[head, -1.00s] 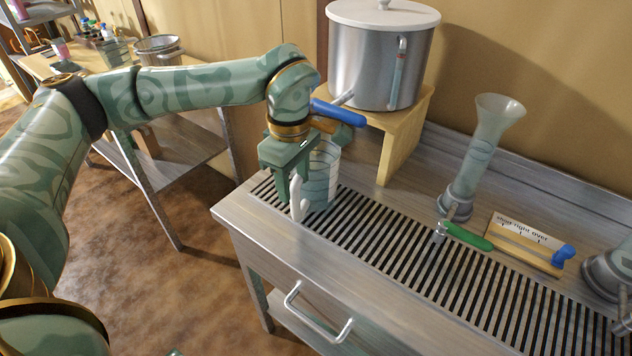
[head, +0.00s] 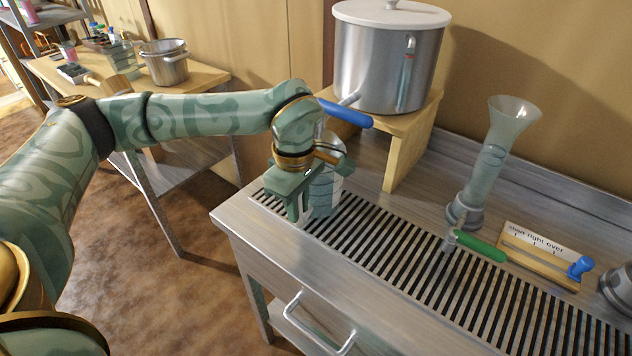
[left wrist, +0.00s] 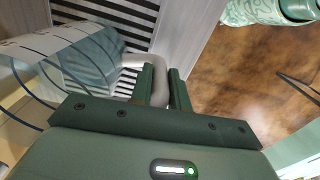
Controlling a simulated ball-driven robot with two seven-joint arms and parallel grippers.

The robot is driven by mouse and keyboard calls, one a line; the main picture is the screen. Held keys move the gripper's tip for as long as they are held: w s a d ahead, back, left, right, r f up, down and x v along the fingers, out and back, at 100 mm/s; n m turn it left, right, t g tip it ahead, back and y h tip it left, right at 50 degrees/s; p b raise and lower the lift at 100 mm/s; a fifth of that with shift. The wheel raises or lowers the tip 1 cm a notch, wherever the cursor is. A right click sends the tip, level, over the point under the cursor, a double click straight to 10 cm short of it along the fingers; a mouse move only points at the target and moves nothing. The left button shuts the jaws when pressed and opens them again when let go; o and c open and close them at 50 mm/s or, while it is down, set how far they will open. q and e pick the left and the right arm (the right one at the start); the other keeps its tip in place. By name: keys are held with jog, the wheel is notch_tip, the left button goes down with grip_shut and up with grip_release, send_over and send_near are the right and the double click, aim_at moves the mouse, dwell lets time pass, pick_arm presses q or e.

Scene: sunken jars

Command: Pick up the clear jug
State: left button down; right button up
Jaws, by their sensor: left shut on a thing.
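The clear jug (head: 324,194) stands at the left end of the slatted drain grate, partly hidden behind my left gripper. In the left wrist view the jug (left wrist: 90,62) shows dark rings around its clear wall and a pale handle (left wrist: 157,84). My left gripper (head: 297,208) is at the jug's near side. In the left wrist view its two green fingers (left wrist: 165,85) are shut on the handle, one on each side. I cannot tell whether the jug's base is touching the grate. My right gripper is not in view.
A large steel pot (head: 388,60) with a blue-handled tap (head: 345,113) stands on a wooden stand (head: 405,150) just behind the jug. A glass funnel-topped column (head: 490,160), a green-handled valve (head: 478,246) and a labelled board (head: 540,252) stand to the right. The grate's middle (head: 400,255) is clear.

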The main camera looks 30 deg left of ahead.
pick_arm(q)
jog(key=shift+r, duration=0.2)
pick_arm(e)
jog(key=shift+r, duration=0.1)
pick_arm(q)
jog(key=shift+r+p, duration=0.9)
jog(key=shift+r, duration=0.65)
jog(key=shift+s+r, duration=0.1)
jog(key=shift+r, duration=0.1)
jog(key=s+a+p, duration=0.1)
jog(key=s+p, duration=0.4)
jog(key=s, duration=1.2)
jog(key=shift+s+a+f, duration=0.15)
jog(key=shift+s+a, duration=0.05)
jog(key=shift+s, duration=0.1)
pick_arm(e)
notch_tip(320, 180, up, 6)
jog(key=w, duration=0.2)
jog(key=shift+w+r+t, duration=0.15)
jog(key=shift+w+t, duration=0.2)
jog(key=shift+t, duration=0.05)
